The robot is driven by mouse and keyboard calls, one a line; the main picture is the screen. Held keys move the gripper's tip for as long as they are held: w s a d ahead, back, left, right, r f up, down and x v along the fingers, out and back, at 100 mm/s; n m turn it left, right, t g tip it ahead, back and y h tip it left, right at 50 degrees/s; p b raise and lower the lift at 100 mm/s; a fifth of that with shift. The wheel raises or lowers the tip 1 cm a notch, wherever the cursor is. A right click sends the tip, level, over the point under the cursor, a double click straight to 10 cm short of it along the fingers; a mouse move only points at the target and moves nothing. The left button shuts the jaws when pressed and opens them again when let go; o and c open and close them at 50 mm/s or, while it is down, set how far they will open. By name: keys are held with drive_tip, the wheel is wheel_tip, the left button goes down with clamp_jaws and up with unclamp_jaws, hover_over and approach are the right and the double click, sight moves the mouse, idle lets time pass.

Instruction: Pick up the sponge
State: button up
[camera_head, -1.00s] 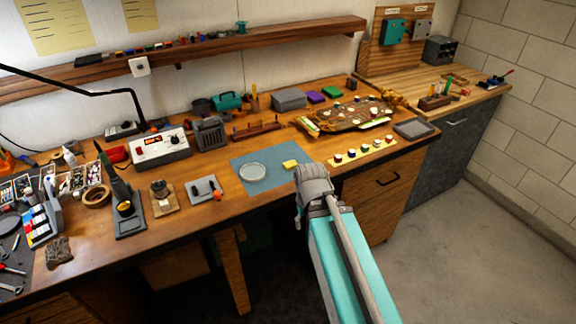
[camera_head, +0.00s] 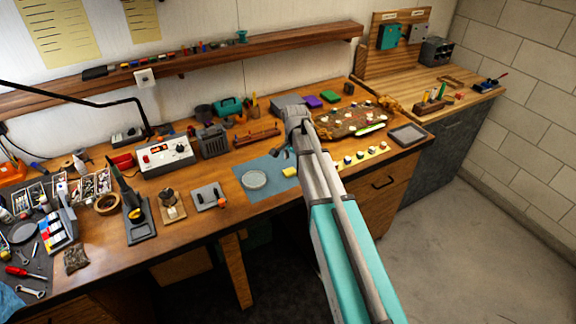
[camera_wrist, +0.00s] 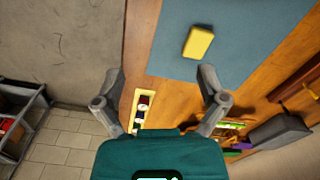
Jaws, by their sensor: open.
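My gripper (camera_head: 287,152) is above the bench by the mat's right edge, apart from the sponge. In the wrist view my gripper (camera_wrist: 162,80) has its two fingers spread wide with nothing between them.
A yellow strip with small pots (camera_head: 360,157) lies to the right, near the bench's front edge. A cluttered brown board (camera_head: 345,122) and a grey tray (camera_head: 408,134) lie farther right. Bare wood shows around the mat.

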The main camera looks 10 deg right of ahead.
drive_tip(key=w+r+m+p, duration=0.2)
drive_tip(key=w+r+m, duration=0.1)
drive_tip(key=w, duration=0.4)
drive_tip(key=shift+s+d+f, duration=0.1)
drive_tip(key=b, duration=0.9)
hover_over(290, 171)
drive_tip(key=f, duration=0.8)
drive_tip(key=shift+d+f, duration=0.2)
drive_tip(key=shift+f, duration=0.15)
drive_tip(key=shift+a+f+b, duration=0.1)
drive_tip(key=shift+f+b, duration=2.35)
drive_tip(key=c, duration=0.8)
